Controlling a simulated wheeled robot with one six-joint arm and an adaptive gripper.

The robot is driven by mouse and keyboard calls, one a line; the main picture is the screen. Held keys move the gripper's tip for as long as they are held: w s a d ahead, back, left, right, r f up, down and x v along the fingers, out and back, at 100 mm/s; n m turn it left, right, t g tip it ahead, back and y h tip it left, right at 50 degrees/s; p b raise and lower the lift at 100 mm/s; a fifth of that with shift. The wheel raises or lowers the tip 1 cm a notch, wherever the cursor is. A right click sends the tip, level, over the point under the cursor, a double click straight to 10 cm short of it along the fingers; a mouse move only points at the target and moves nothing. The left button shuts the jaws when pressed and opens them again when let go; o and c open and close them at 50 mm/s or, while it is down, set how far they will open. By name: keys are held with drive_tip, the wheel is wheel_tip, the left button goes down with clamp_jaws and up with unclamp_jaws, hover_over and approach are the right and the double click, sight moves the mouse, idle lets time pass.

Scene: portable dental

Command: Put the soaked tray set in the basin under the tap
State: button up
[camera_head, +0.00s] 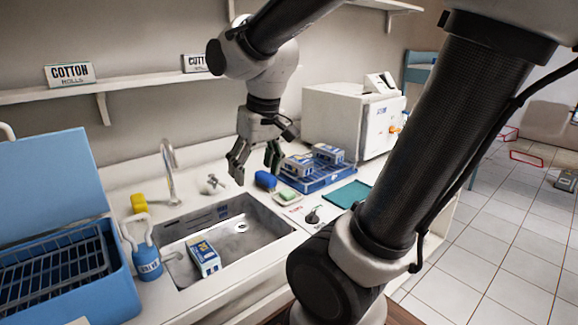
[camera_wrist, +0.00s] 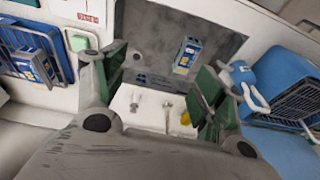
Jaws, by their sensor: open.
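A blue-and-white boxed tray set (camera_head: 204,257) lies in the left front part of the sunken grey basin (camera_head: 262,235); it also shows in the wrist view (camera_wrist: 187,55). The tap (camera_head: 170,168) stands behind the basin's rear left rim, and shows in the wrist view (camera_wrist: 168,106). My gripper (camera_head: 256,168) is open and empty, above the counter and the rear right of the basin, clear of the tray set. Its two fingers (camera_wrist: 160,70) frame the basin in the wrist view. Whether the tray set is wet cannot be told.
A blue tub with a wire rack (camera_head: 60,270) and a blue bottle (camera_head: 146,262) stand left of the basin. A yellow sponge (camera_head: 139,203) is near the tap. To the right are a blue tray (camera_head: 318,182) with similar sets and a white machine (camera_head: 345,120).

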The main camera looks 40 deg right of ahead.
drive_tip(key=s+d+r+t, duration=0.1)
drive_tip(key=s+d+r, duration=0.1)
drive_tip(key=s, duration=0.6)
drive_tip(key=shift+s+d+r, duration=0.15)
drive_tip(key=shift+d+r, duration=0.05)
drive_tip(key=shift+d, duration=0.55)
